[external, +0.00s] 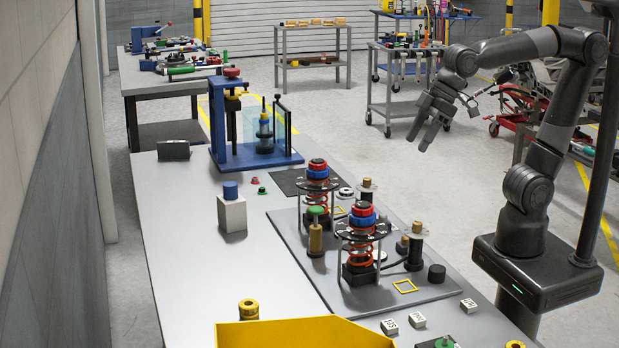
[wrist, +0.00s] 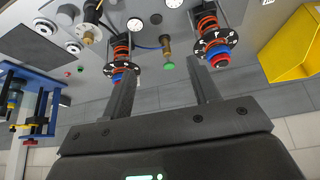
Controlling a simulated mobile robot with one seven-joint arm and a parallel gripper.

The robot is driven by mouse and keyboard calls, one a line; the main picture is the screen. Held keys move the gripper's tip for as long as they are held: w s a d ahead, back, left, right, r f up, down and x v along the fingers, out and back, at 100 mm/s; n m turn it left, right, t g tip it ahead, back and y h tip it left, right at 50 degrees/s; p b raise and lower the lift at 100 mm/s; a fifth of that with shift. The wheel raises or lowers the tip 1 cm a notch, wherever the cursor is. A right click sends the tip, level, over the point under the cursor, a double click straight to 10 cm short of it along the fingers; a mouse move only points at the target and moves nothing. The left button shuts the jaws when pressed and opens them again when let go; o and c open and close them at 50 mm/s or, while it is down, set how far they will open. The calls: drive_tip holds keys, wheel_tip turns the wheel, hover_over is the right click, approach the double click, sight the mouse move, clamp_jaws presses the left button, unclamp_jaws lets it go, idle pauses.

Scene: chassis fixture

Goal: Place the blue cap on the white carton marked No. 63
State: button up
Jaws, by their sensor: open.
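A blue cap (external: 230,190) sits on top of a white upright block like a carton (external: 232,214), on the left part of the table in the external view. I cannot read any number on this block. Several small white blocks with dark marks, such as one at the front edge (external: 389,326), are too small to read. My gripper (external: 421,140) is open and empty, raised over the far right side, well away from the cap. In the wrist view its two fingers (wrist: 165,82) are spread with nothing between them. I cannot make out the blue-capped block there.
Two spring stands with red and blue tops (external: 317,172) (external: 361,230) stand on a grey plate between my arm and the block. A blue press fixture (external: 240,152) stands behind. A yellow bin (external: 300,332) is at the front. The table left of the block is clear.

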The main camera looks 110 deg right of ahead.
drive_tip(key=s+a+f, duration=0.1)
drive_tip(key=s+f, duration=0.1)
drive_tip(key=s, duration=0.3)
drive_tip(key=s+a+f+n, duration=0.1)
drive_tip(key=s+a+f, duration=0.1)
drive_tip(key=s, duration=0.3)
drive_tip(key=shift+s+f+y, duration=0.3)
drive_tip(key=shift+f+y, duration=0.1)
drive_tip(key=shift+f, duration=0.35)
